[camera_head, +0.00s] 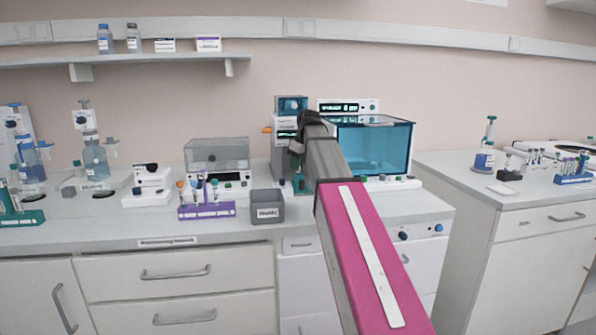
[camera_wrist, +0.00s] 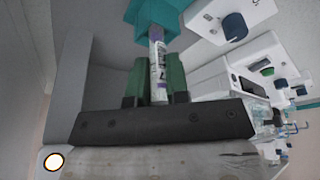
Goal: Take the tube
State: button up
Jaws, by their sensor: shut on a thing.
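In the wrist view, a tube (camera_wrist: 157,52) with a pale printed label and purple ends stands between the two green fingers of my gripper (camera_wrist: 157,78). The fingers are shut on it, one on each side. Its far end shows past the fingertips, against a teal surface. In the head view, my arm reaches to the back of the bench, and my gripper (camera_head: 299,183) is a small dark and green shape beside the teal-windowed machine (camera_head: 372,145). The held tube cannot be made out there.
A purple rack (camera_head: 207,211) with several tubes stands left of a grey waste bin (camera_head: 267,214). A clear-lidded device (camera_head: 217,155) is behind them. A teal rack (camera_head: 22,217) is at far left. A second bench (camera_head: 500,200) stands right, across a gap.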

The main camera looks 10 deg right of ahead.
jog(key=shift+r, duration=0.1)
jog(key=shift+r, duration=0.5)
jog(key=s+a+r, duration=0.5)
jog(key=a+r, duration=0.4)
jog(key=a, duration=0.1)
jog(key=shift+s+r, duration=0.3)
jog(key=shift+r, duration=0.1)
jog(key=shift+s+a, duration=0.1)
